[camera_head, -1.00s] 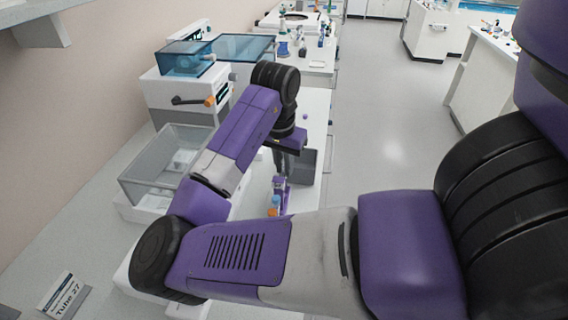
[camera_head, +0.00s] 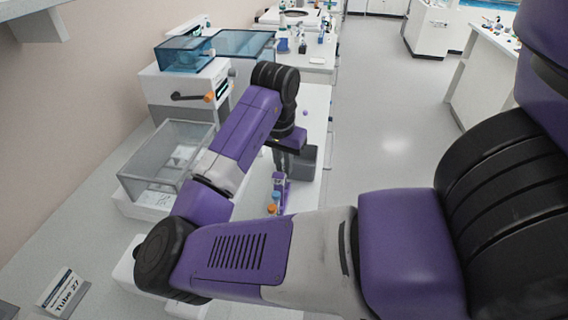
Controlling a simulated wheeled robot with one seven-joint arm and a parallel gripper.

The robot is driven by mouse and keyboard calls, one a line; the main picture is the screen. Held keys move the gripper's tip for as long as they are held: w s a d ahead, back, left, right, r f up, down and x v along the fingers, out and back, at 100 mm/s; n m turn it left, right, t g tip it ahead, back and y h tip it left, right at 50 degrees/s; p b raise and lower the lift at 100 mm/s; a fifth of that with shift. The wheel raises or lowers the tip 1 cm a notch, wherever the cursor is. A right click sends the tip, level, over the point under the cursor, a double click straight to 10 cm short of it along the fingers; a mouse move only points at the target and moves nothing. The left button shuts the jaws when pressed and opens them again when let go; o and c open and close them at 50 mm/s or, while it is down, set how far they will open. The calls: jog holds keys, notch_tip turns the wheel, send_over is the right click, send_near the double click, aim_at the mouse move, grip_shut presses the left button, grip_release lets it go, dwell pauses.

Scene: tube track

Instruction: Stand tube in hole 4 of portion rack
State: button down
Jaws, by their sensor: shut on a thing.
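My gripper (camera_head: 281,168) points down over the white bench, beyond the forearm, small in the head view. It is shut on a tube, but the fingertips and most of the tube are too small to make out. Just below and in front of it is a small purple rack-like piece (camera_head: 280,184). An orange cap (camera_head: 272,209) and a blue part (camera_head: 276,196) show close to it, above the edge of my arm. I cannot tell which hole is which, or whether the tube touches the rack. My arm hides the bench nearer to me.
A grey bin (camera_head: 304,162) stands right beside the gripper. A clear-walled box (camera_head: 165,165) is to the left, with a crank machine (camera_head: 190,95) behind it. A "Tube 27" sign (camera_head: 63,293) stands at the lower left. The floor at the right is open.

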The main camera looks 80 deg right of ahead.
jog(key=shift+f+b, duration=0.3)
jog(key=shift+f, duration=0.3)
jog(key=c, duration=1.3)
grip_release()
jog(key=shift+c, duration=0.2)
notch_tip(320, 180, up, 8)
jog(key=a, duration=0.1)
jog(key=shift+f, duration=0.15)
jog(key=shift+w, duration=0.1)
